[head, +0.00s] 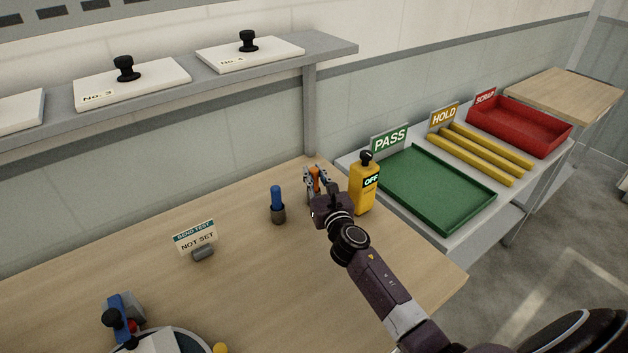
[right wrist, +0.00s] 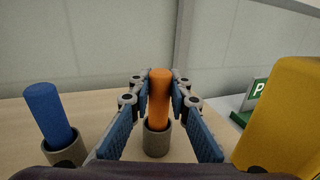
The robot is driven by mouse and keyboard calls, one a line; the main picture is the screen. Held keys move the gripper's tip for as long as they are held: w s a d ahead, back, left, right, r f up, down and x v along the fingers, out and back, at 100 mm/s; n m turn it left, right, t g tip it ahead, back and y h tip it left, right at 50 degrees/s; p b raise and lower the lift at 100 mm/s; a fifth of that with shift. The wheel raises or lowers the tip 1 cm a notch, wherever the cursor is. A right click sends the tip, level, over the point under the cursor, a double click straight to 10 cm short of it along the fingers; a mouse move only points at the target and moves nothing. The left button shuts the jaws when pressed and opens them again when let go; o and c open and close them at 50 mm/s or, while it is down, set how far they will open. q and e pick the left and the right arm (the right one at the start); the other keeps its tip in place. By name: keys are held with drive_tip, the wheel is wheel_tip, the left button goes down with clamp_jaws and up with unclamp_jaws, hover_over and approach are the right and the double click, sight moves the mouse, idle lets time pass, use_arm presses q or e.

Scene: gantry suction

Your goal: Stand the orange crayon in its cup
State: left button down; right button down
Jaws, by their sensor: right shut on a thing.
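The orange crayon (head: 316,179) is upright between the fingers of my right gripper (head: 318,181), which is shut on it. In the right wrist view, the crayon (right wrist: 159,95) stands between the blue finger pads, lined up with a grey-brown cup (right wrist: 156,141). Its lower end meets the cup's rim in the picture; I cannot tell how deep it sits or whether it touches the bottom. In the head view, that cup is hidden behind the gripper. My left gripper is not in view.
A blue crayon (head: 276,196) stands in another cup (head: 278,215) left of the gripper. A yellow box marked OFF (head: 363,190) stands close on the right. A BEND TEST sign (head: 196,240) is further left. The green PASS tray (head: 440,207) lies beyond the table.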

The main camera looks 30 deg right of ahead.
drive_tip(key=shift+f, duration=0.2)
drive_tip(key=shift+f, duration=0.2)
drive_tip(key=c, duration=1.8)
unclamp_jaws()
drive_tip(key=shift+r, duration=0.15)
drive_tip(key=shift+r, duration=0.1)
drive_tip(key=s+a, duration=0.2)
drive_tip(key=s, duration=0.9)
drive_tip(key=shift+s+b, duration=0.3)
drive_tip(key=shift+s, duration=0.1)
